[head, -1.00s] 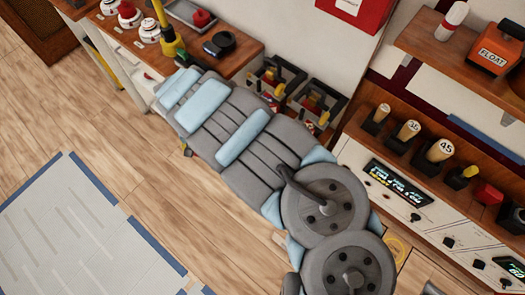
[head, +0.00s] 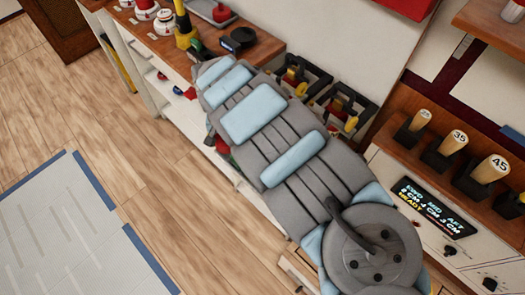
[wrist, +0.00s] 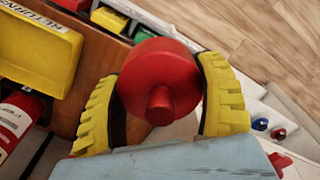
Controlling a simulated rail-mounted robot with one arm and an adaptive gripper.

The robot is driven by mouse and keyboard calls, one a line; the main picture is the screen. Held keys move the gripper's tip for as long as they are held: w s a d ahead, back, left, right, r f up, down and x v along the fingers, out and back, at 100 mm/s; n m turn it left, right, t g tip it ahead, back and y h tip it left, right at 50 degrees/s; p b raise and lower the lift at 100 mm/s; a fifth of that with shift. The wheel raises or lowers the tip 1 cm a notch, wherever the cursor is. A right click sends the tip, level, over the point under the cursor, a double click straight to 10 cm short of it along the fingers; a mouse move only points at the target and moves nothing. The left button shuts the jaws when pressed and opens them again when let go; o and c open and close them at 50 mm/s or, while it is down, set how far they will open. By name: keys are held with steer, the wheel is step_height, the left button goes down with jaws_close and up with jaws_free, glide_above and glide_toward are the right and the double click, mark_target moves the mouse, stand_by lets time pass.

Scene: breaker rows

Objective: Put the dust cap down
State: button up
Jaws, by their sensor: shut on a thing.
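The dust cap (wrist: 158,68) is a red round disc with a short red stub, seen in the wrist view. My gripper (wrist: 162,85) has yellow ribbed fingers, one on each side of the cap, and is shut on it. The cap is held with its stub toward the camera. Wood and a pale surface show behind it; its height above them cannot be told. In the head view my grey and blue arm hides most of the gripper and the cap.
A yellow bin (wrist: 38,45) with a partly readable label stands at upper left in the wrist view. A red and white cylinder (wrist: 14,122) is at the left edge.

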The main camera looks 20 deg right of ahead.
steer(key=d+f+b, duration=0.2)
steer(key=d, duration=0.1)
steer(key=d+f+b, duration=0.1)
steer(key=d+f, duration=0.1)
steer(key=d, duration=0.1)
steer(key=d+f+b, duration=0.2)
steer(key=d+f, duration=0.1)
steer(key=shift+w+b, duration=0.25)
steer(key=shift+b, duration=0.05)
steer(key=shift+d+f, duration=0.2)
steer(key=shift+d, duration=0.1)
steer(key=shift+w+d+f, duration=0.1)
steer(key=shift+d+f, duration=0.5)
steer(key=shift+f, duration=0.15)
steer(key=shift+f+b, duration=0.35)
steer(key=shift+f, duration=1.05)
steer(key=shift+f, duration=0.1)
steer(key=o, duration=1)
steer(key=shift+c, duration=0.2)
